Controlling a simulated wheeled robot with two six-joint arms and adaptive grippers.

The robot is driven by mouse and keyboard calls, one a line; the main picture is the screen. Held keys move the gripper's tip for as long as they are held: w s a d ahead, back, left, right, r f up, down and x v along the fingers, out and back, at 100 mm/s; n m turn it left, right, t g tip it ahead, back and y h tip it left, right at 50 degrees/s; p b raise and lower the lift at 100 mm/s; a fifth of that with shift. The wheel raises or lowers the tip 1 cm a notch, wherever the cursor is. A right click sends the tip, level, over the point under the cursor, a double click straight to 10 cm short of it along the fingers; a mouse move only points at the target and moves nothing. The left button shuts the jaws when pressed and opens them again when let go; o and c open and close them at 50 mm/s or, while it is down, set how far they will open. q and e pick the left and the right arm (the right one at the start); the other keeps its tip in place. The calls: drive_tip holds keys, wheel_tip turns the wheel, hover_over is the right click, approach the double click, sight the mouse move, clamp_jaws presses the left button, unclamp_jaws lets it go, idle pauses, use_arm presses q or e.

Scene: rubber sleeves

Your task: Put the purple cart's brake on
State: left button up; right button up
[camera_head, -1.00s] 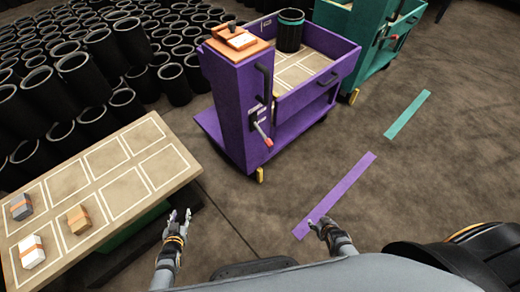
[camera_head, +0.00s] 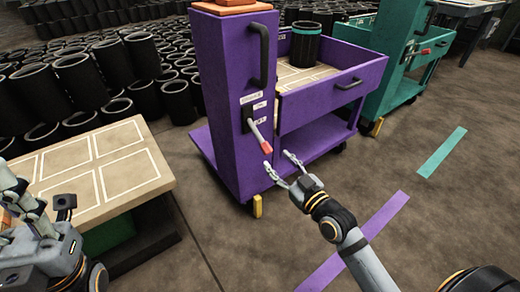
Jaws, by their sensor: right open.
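The purple cart (camera_head: 228,110) stands in the middle of the head view. On its front column is a brake lever (camera_head: 257,132) with a grey shaft and a red tip (camera_head: 266,147), slanting down to the right from a dark plate with small white labels. My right gripper (camera_head: 278,162) is open and empty. Its two fingers spread just below and beside the red tip, and I cannot tell whether they touch it. My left gripper (camera_head: 22,200) is at the left edge, partly cut off, and its jaw state is unclear.
A table (camera_head: 120,160) with white outlined squares stands at the left. A teal cart (camera_head: 405,85) stands behind at the right. Purple (camera_head: 365,235) and teal (camera_head: 442,152) strips mark the floor. Many black sleeves (camera_head: 90,75) stand at the back left. The right floor is mostly open.

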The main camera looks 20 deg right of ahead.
sight(263, 146)
drive_tip(key=b+x, duration=0.3)
drive_tip(key=x, duration=0.6)
drive_tip(key=shift+w+f+b, duration=0.15)
drive_tip(key=shift+f+b, duration=0.05)
drive_tip(key=shift+b, duration=0.15)
drive_tip(key=shift+w+a+r, duration=0.1)
drive_tip(key=shift+w, duration=0.35)
drive_tip(key=shift+c, duration=0.5)
clamp_jaws()
